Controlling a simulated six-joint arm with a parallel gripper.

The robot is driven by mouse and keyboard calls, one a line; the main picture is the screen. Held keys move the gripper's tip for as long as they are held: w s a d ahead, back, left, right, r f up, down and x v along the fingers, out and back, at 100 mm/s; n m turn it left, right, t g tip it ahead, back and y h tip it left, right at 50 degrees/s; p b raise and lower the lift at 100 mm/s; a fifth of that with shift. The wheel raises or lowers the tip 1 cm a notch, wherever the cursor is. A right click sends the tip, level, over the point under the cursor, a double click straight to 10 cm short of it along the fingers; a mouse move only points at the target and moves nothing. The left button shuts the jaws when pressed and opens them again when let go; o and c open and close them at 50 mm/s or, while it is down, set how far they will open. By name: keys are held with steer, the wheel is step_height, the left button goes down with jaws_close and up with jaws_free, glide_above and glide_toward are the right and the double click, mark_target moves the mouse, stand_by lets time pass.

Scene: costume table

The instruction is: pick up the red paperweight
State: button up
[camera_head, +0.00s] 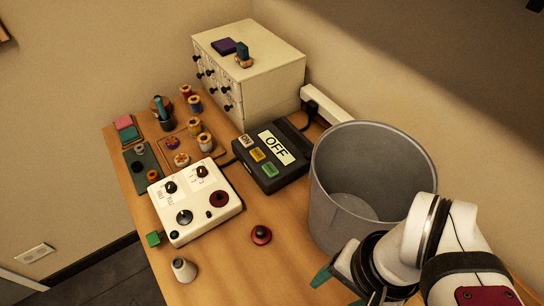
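A small round red paperweight (261,235) with a dark knob on top rests upright on the wooden table, near its front, left of the large grey bin. My gripper (338,288) is at the lower right, in front of the bin and to the right of the paperweight, apart from it. One teal fingertip shows clearly; the rest of the gripper is largely hidden by my wrist and the picture's bottom edge, so its opening is unclear. I see nothing held in it.
The tall grey bin (325,200) stands close behind my gripper. A white control box (197,218) is left of the paperweight, with a grey-white cone-like piece (183,270) in front. A black "OFF" box (270,180) and cream drawer cabinet (270,75) stand behind. Bare table surrounds the paperweight.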

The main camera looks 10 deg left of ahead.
stand_by(0.6)
steer(key=n+t+h, duration=0.9)
steer(key=n+t, duration=0.1)
steer(key=n, duration=2.5)
glide_toward(258, 233)
steer(key=x, duration=1)
steer(key=shift+w+d, duration=0.15)
steer(key=shift+w+d+f, duration=0.1)
steer(key=shift+w+f, duration=0.1)
jaws_close()
